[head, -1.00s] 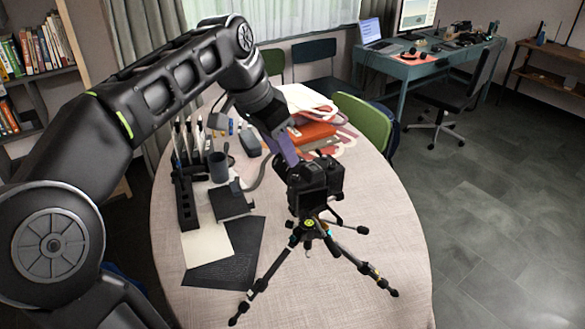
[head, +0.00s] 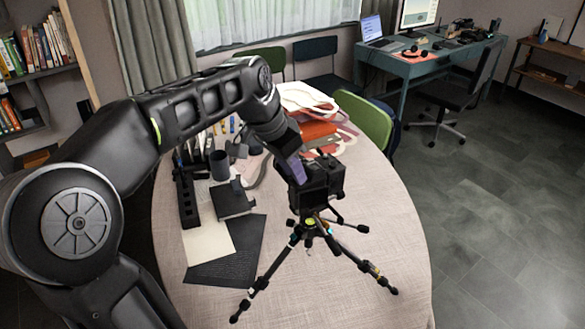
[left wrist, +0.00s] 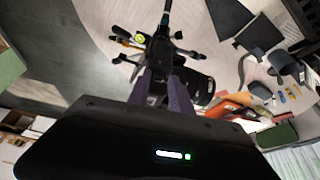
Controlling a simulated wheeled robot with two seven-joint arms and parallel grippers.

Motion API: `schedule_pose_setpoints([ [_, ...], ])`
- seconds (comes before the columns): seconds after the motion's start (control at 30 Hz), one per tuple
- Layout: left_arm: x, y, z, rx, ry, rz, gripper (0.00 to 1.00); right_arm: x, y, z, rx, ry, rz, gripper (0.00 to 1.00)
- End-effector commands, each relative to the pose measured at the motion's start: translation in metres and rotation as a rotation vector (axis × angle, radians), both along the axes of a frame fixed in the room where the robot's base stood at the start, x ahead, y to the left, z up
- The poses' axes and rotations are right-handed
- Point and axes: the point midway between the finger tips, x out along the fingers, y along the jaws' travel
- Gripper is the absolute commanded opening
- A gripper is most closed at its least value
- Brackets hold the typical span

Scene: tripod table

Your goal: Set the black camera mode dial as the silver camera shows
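The black camera (head: 322,188) stands on a black tripod (head: 312,232) near the middle of the round table. Its mode dial is too small to make out. My left gripper (head: 297,172) is at the top left of the camera, its purple-grey fingers pointing down and overlapping the camera body in the head view. In the left wrist view the fingers (left wrist: 163,88) reach toward the camera, whose round dark lens (left wrist: 195,86) shows beside them. I cannot tell the finger gap or whether they touch. I cannot make out a silver camera. My right gripper is not in view.
On the table (head: 375,245) are a dark mug (head: 220,166), a black box (head: 232,201), a black sheet (head: 235,258) and an orange stack (head: 318,130) behind the camera. A green chair (head: 364,122) stands at the far edge. The table's right side is clear.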

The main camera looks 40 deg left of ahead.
Motion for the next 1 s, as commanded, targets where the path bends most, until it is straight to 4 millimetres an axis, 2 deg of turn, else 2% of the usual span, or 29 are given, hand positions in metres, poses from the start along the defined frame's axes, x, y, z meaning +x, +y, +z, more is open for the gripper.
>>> schedule_pose_setpoints([
  [0.03, -0.0001, 0.0000, 0.0002, 0.000, 0.000, 0.000, 0.21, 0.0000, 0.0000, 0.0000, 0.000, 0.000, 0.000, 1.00],
  [0.3, 0.0000, 0.0000, 0.0003, 0.000, 0.000, 0.000, 0.00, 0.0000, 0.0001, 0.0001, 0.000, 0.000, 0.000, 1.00],
  [0.73, 0.0001, 0.0004, 0.0000, -0.001, 0.000, -0.018, 0.00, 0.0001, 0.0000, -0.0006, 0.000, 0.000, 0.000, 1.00],
  [0.87, 0.0007, 0.0016, -0.0005, -0.001, 0.000, -0.099, 0.00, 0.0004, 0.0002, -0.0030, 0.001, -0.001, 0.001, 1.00],
  [1.0, 0.0015, 0.0032, -0.0009, -0.002, 0.000, -0.252, 0.00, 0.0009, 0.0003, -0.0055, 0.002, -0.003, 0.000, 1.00],
])
